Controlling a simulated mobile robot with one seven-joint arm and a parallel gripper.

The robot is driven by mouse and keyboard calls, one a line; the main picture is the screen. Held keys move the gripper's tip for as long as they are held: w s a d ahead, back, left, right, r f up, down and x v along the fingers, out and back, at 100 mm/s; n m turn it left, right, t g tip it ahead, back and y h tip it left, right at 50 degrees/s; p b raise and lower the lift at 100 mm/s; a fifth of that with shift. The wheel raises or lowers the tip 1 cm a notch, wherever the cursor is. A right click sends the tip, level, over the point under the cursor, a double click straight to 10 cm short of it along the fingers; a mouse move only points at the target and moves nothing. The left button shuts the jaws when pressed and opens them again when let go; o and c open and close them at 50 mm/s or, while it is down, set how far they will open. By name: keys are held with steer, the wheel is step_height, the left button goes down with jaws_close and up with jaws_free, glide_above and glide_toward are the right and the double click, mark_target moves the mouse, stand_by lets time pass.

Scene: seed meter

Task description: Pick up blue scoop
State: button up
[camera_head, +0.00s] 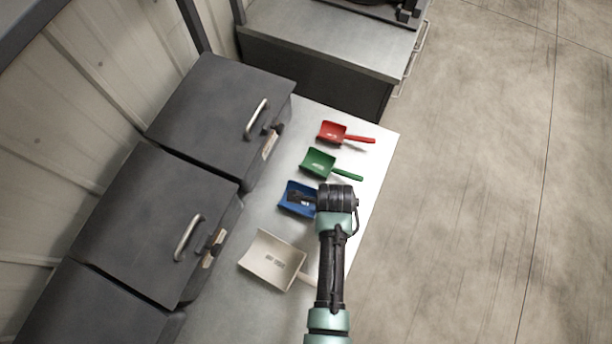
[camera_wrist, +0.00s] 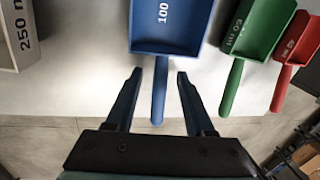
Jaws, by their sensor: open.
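The blue scoop (camera_head: 292,205) lies on the metal tabletop in the head view, partly hidden by my gripper. In the wrist view the blue scoop (camera_wrist: 172,30) is at top centre, marked "100", with its handle pointing toward me. My gripper (camera_wrist: 157,75) is open, its two fingers on either side of the blue handle. Whether the fingers are level with the handle or above it, I cannot tell. In the head view my gripper (camera_head: 297,197) is over the blue scoop, and its fingertips are hard to make out.
A green scoop (camera_head: 317,163) and a red scoop (camera_head: 333,132) lie beyond the blue one. A larger beige scoop (camera_head: 272,262) lies on the near side. Dark lidded bins (camera_head: 160,215) line the left of the table (camera_head: 378,150). The floor at right is clear.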

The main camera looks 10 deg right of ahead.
steer(key=shift+f, duration=0.1)
jaws_close()
stand_by(0.6)
step_height(320, 180, up, 10)
steer(key=shift+b, duration=0.45)
steer(key=c, duration=0.6)
jaws_free()
steer(key=shift+c, duration=0.2)
jaws_close()
